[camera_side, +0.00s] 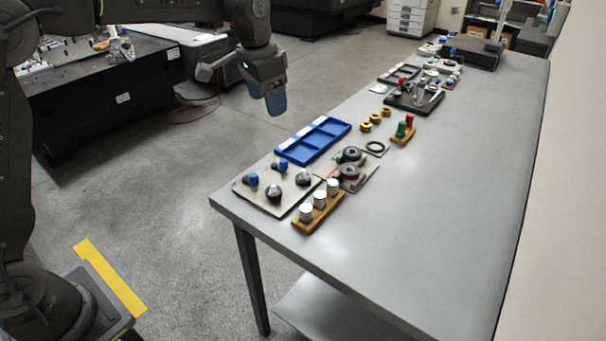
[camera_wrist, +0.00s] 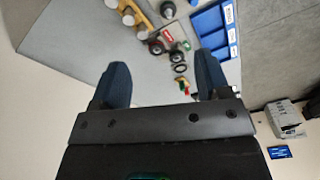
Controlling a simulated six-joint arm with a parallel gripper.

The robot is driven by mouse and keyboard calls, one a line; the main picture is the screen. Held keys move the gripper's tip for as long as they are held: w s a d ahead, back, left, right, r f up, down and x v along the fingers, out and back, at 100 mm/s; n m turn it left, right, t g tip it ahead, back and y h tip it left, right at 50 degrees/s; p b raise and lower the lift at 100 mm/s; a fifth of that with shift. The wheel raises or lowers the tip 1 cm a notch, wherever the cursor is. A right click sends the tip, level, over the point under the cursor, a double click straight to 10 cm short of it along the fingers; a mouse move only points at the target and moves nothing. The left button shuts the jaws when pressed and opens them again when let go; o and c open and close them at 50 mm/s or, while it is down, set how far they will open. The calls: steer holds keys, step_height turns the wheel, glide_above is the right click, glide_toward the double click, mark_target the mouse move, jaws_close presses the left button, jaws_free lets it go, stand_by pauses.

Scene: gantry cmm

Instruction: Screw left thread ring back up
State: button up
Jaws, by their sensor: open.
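Two dark round rings, which look like the thread rings, lie on a light plate (camera_side: 362,182) in the side view. One shows red (camera_side: 350,172), the other has a green mark (camera_side: 351,154). A thin black ring (camera_side: 375,148) lies beside them. In the wrist view small dark rounds (camera_wrist: 155,47) show between and beyond my fingers; I cannot tell which is the left thread ring. My gripper (camera_side: 275,104) is open and empty, high above and off the table's left edge, apart from the rings. In the wrist view both blue fingers stand wide apart (camera_wrist: 160,82).
A blue divided tray (camera_side: 313,141) lies behind the rings. A plate with blue and black knobs (camera_side: 243,189) and a wooden block with white cylinders (camera_side: 307,215) stand in front. Yellow rings (camera_side: 376,118) and a red-green plug stand (camera_side: 403,132) lie further back. The table's right side (camera_side: 440,200) is clear.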

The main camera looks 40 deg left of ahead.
steer(key=m+g, duration=0.2)
glide_above(303, 170)
step_height(303, 170, down, 12)
step_height(303, 170, down, 14)
steer(key=shift+r, duration=0.15)
steer(key=shift+c, duration=0.4)
steer(key=c, duration=0.9)
steer(key=shift+o, duration=0.2)
